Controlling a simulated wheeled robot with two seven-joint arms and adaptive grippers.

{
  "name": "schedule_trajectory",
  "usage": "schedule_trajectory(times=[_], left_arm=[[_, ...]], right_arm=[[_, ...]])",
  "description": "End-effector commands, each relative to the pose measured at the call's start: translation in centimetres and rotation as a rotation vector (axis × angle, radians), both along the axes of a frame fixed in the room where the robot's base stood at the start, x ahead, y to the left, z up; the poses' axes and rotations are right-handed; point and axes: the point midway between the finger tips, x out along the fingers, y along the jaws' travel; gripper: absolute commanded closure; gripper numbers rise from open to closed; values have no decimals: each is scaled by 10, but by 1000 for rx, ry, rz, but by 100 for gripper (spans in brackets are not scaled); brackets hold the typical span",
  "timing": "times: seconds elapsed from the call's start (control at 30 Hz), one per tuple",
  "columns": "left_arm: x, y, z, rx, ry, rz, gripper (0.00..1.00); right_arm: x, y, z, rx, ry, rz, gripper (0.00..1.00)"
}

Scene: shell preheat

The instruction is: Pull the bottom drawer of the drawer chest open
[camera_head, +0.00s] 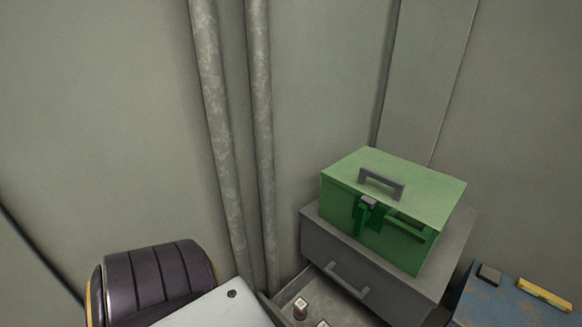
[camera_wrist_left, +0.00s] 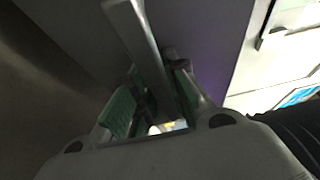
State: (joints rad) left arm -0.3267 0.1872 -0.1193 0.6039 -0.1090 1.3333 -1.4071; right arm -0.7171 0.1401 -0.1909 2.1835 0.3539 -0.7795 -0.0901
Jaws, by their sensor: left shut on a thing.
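The grey drawer chest (camera_head: 435,296) stands at the lower right of the head view. Its top drawer front, with a bar handle (camera_head: 347,280), looks shut. Below it a drawer (camera_head: 285,298) stands out from the chest, with small pale items inside; its front is cut off by the picture edge. In the left wrist view my left gripper (camera_wrist_left: 156,95) is shut on a grey bar handle (camera_wrist_left: 136,38), its green pads on either side. Which drawer this handle belongs to is not clear. My left gripper is outside the head view. My right gripper is in neither view.
A green box (camera_head: 400,205) with a grey handle sits on the chest. A worn blue surface (camera_head: 495,305) with a yellow item (camera_head: 545,294) lies to the right. A dark ribbed padded shape (camera_head: 160,280) is at lower left. Two pipes (camera_head: 262,140) run down the wall.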

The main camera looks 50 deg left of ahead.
Motion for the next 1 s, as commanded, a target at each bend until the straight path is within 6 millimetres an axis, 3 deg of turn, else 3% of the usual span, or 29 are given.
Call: schedule_trajectory(times=[0.03, 0.07, 0.2, 0.67, 1.0], left_arm=[[-1, -1, -1, 0, 2, -1, 100], [-1, -1, -1, 0, 2, -1, 81], [-1, -1, -1, 0, 2, -1, 63], [-4, 1, 0, 0, 1, 0, 62], [-37, 10, -1, 1, 4, 0, 62]], right_arm=[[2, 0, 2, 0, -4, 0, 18], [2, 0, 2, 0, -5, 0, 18], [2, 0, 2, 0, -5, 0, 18], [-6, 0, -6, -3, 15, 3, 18], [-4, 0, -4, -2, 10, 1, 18]])
